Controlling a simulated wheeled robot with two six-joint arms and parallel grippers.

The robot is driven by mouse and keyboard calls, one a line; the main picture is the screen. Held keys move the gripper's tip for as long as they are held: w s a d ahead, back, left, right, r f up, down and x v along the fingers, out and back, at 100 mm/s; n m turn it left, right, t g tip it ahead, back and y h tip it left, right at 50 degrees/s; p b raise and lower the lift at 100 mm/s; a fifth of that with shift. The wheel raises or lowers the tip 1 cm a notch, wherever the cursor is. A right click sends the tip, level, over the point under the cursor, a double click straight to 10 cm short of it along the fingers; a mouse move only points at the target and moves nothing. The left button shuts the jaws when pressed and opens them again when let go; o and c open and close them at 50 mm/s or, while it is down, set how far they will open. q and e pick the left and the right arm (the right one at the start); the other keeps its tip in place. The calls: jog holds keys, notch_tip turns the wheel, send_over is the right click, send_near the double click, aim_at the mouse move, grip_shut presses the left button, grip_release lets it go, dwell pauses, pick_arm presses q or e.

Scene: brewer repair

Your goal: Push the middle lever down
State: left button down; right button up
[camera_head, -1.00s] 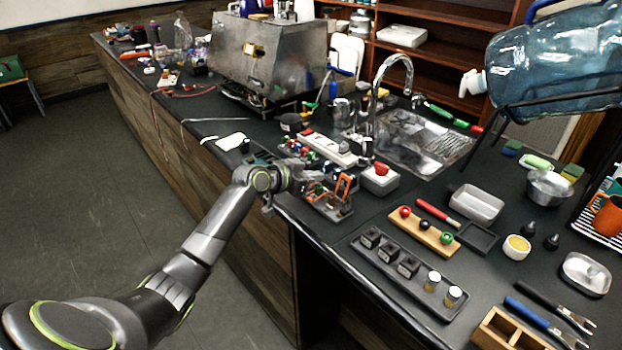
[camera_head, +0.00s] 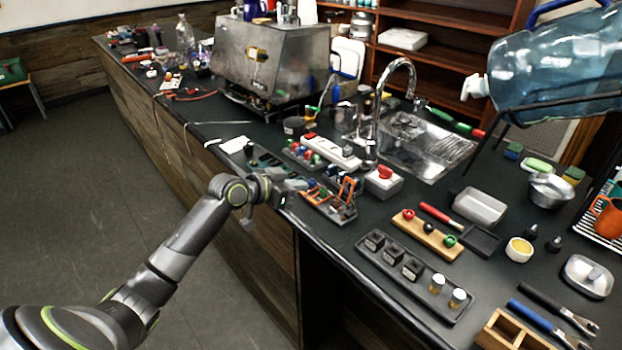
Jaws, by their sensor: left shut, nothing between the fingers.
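A grey tray (camera_head: 341,215) near the counter's front edge holds a small row of switches with orange lever handles. The right lever (camera_head: 356,190) stands raised as an open orange frame. Another orange handle (camera_head: 333,170) shows behind it, and orange parts (camera_head: 313,189) lie low at the tray's left; which one is the middle lever I cannot tell for sure. My left gripper (camera_head: 303,184) is shut and empty at the left end of this tray, close to the low orange parts. Whether it touches them I cannot tell. My right gripper is not in view.
A white power strip (camera_head: 332,152) and a grey box with a red button (camera_head: 384,182) stand behind the tray. The sink (camera_head: 425,145) is farther back.

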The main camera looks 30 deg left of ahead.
pick_arm(q)
jog(key=shift+s+a+f, duration=0.2)
jog(key=shift+s+a, duration=0.05)
jog(key=shift+s, duration=0.35)
jog(key=shift+s+a+f, duration=0.15)
jog(key=shift+s+a, duration=0.1)
jog(key=shift+s, duration=0.35)
